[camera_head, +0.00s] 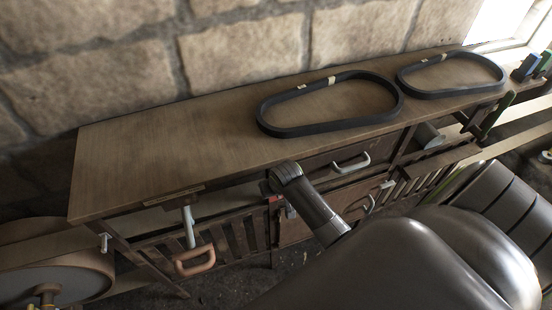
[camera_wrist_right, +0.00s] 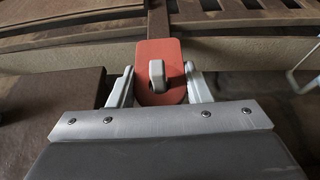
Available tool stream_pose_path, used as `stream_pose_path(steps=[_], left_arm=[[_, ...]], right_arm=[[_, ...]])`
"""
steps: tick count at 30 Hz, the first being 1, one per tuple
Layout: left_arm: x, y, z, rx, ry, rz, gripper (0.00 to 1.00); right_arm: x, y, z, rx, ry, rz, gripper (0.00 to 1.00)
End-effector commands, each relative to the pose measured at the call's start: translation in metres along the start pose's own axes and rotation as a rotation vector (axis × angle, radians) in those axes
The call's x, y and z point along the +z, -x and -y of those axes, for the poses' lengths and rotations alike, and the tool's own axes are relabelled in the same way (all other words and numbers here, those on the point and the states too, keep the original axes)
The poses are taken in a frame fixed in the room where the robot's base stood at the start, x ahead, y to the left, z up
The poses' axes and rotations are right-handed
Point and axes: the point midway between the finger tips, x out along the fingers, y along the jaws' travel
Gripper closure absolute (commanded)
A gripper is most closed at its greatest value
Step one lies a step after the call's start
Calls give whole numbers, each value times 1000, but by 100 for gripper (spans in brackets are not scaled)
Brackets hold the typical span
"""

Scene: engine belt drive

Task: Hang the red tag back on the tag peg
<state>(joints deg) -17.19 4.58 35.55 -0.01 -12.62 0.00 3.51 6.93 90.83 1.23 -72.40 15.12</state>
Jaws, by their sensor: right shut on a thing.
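The red tag (camera_wrist_right: 172,52) is upright between the two fingers of my right gripper (camera_wrist_right: 158,84) in the right wrist view. The fingers are shut on its sides. A small light-grey looped piece (camera_wrist_right: 157,73) shows at the middle of the tag; I cannot tell whether it is part of the tag or apart from it. In the head view a small red patch (camera_head: 274,198), likely the tag, shows beside my right arm, below the bench front. A small pale hook-like peg (camera_head: 105,243) sticks out at the bench's left leg. My left gripper is not in view.
The wooden bench (camera_head: 150,160) carries two black belts (camera_head: 330,124) (camera_head: 452,92). Below are drawers with pale handles (camera_head: 350,163) and a slatted shelf. A large round wheel (camera_head: 50,280) stands lower left.

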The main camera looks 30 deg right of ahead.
Motion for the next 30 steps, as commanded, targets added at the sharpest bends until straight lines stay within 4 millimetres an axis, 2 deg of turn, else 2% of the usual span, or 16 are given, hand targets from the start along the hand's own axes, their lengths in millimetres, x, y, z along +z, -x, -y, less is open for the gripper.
stream_pose_path(steps=[9, 10, 15, 25, 30], left_arm=[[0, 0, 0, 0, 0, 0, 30], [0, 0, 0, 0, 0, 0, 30], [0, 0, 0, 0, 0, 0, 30], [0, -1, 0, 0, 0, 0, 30], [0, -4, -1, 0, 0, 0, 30]], right_arm=[[0, 0, 0, 0, 0, 0, 88], [0, 0, 0, 0, 0, 0, 51], [0, 0, 0, 0, 0, 0, 30], [0, 2, 0, 0, 0, -1, 30], [0, 13, 0, -1, 0, -2, 30]])
